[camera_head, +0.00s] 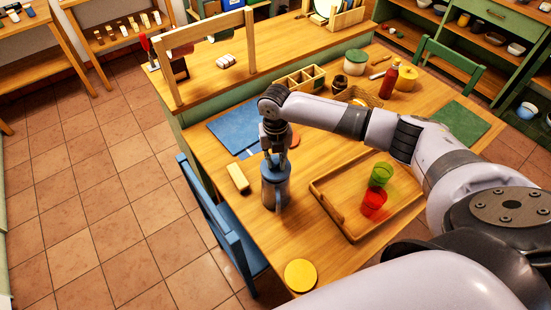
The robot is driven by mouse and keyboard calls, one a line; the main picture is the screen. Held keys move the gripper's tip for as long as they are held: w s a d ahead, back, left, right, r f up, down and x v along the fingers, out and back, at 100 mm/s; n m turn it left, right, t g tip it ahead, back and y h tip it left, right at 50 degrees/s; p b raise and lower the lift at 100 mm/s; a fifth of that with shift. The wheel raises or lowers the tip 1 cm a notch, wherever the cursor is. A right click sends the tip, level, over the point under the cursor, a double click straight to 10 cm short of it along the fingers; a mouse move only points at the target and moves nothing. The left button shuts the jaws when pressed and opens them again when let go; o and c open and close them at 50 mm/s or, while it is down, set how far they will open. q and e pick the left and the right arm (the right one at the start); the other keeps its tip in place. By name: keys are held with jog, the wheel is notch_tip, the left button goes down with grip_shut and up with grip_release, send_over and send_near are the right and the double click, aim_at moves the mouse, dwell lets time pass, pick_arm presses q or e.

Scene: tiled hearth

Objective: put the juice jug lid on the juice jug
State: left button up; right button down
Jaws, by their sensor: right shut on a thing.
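The juice jug (276,191), grey-blue with a handle toward the front, stands upright on the wooden table. My right gripper (275,155) points straight down over the jug and is shut on the blue juice jug lid (272,166). The lid is at the jug's mouth, and the fingers partly cover it. I cannot tell whether it is fully seated or slightly above the rim. My left gripper is not in view.
A wooden tray (325,205) with a green cup (381,174) and a red cup (373,202) lies right of the jug. A pale yellow block (238,177) is close on its left. A yellow disc (300,275) lies at the front corner. A blue chair (220,225) stands at the left edge.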

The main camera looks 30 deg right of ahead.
jog(key=shift+f+b, duration=0.6)
jog(key=shift+f, duration=0.4)
dwell(0.4)
jog(key=c, duration=1.4)
grip_release()
jog(key=shift+r, duration=0.1)
notch_tip(320, 180, up, 12)
